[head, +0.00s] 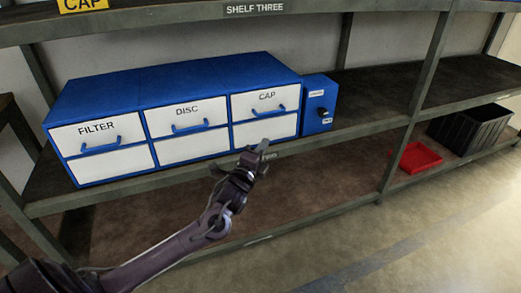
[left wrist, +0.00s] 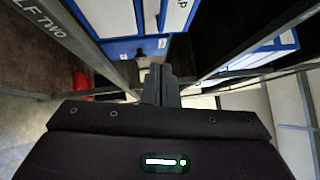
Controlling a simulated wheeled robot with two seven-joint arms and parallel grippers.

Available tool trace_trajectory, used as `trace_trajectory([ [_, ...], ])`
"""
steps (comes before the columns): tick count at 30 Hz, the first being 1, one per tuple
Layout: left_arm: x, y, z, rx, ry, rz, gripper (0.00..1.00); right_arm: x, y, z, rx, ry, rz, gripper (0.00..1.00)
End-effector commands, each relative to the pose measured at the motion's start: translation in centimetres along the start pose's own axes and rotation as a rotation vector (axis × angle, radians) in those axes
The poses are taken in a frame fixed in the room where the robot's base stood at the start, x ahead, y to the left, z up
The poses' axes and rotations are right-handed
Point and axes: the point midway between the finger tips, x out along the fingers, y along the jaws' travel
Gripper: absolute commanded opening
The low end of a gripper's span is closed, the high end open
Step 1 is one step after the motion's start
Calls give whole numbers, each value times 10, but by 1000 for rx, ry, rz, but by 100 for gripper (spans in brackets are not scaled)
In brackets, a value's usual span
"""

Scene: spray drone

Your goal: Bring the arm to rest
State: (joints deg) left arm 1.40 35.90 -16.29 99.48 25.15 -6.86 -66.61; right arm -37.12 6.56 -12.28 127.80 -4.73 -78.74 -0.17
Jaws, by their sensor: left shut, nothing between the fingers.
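My left arm comes in from the lower left in the head view. Its gripper (head: 262,148) is shut and empty, just in front of the shelf edge below the CAP drawer column. In the left wrist view the closed fingers (left wrist: 160,85) point away from the wrist, with nothing between them. The blue cabinet (head: 175,78) stands on the shelf, with white drawers marked FILTER (head: 97,136), DISC (head: 187,117) and CAP (head: 267,103). All its drawers look shut. My right gripper is not in view.
A small blue box (head: 318,103) with a dark knob stands beside the cabinet. A red tray (head: 420,158) and a black crate (head: 470,130) are on the lower level at right. The shelf's front edge (head: 340,136) runs close to my gripper. Open floor (head: 440,220) lies at lower right.

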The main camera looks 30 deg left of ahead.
Motion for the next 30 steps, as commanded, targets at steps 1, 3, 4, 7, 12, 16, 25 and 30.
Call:
trace_trajectory([
  [1,-6,0,0,1,2,2,0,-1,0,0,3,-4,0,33],
  [3,-12,0,0,1,1,1,0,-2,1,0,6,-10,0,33],
  [4,-13,0,0,1,0,1,0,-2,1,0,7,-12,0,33],
  [7,-16,0,0,0,1,0,0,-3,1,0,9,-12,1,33],
  [12,-19,4,-3,-16,2,16,0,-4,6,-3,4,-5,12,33],
  [16,-38,35,-24,-149,7,146,0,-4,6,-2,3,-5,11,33],
  [25,-184,145,-122,-749,-150,831,0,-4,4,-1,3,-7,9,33],
  [30,-258,163,-151,-929,-313,1101,0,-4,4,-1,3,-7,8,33],
])
